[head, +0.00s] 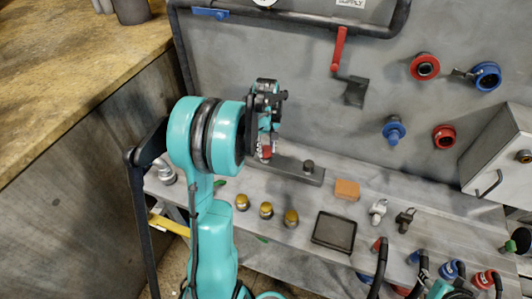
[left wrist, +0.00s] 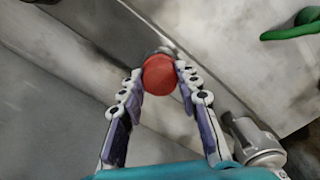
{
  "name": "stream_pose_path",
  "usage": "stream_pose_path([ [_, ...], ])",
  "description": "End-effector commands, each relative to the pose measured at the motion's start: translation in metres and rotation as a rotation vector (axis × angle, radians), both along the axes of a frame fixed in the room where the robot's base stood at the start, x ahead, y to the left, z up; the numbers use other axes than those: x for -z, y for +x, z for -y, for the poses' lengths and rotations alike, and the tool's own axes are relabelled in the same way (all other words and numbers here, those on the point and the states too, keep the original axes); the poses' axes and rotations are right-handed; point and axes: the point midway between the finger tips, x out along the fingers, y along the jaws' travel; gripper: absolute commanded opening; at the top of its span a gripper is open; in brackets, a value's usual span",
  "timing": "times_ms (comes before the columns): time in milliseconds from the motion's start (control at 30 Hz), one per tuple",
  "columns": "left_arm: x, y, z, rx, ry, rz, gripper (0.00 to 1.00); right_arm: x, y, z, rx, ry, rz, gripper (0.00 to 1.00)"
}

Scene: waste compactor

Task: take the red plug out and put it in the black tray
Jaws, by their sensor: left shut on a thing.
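The red plug (left wrist: 159,75) is round and sits between the fingertips of my left gripper (left wrist: 160,78) in the left wrist view. The fingers press on it from both sides. In the head view my left gripper (head: 266,150) points down at the left end of a dark grey bar (head: 290,170) on the bench, with a bit of the red plug showing below it. Whether the plug is still seated in the bar is hidden. The black tray (head: 334,232) lies empty on the bench, to the right and nearer. Part of my right arm (head: 440,289) shows at the bottom right; its fingers are unclear.
Several brass knobs (head: 266,210) stand between the bar and the tray's left side. An orange block (head: 347,190) and metal fittings (head: 378,211) lie behind and right of the tray. Hoses (head: 378,268) rise at the front right. A pipe (left wrist: 250,140) shows beside the gripper.

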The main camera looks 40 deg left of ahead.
Motion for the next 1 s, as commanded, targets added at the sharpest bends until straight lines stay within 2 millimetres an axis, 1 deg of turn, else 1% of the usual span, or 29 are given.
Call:
stream_pose_path([
  [100,0.0000,-0.0001,0.0001,-0.080,0.000,0.000,0.00,0.0000,0.0000,0.0000,0.000,0.000,0.000,0.39],
  [400,0.0000,-0.0001,0.0001,-0.098,0.000,0.000,0.00,0.0000,0.0000,0.0000,0.000,0.000,0.000,0.39],
  [467,0.0000,-0.0001,0.0001,-0.139,0.000,0.000,0.00,0.0000,0.0000,0.0000,0.000,0.000,0.000,0.39],
  [567,-0.0001,-0.0001,0.0002,-0.277,0.000,0.000,0.00,0.0000,0.0000,0.0000,0.000,0.000,0.000,0.39],
  [1000,-0.0048,0.0000,0.0001,-0.277,0.000,0.000,0.00,-0.0036,0.0000,0.0000,0.000,0.000,0.000,0.39],
])
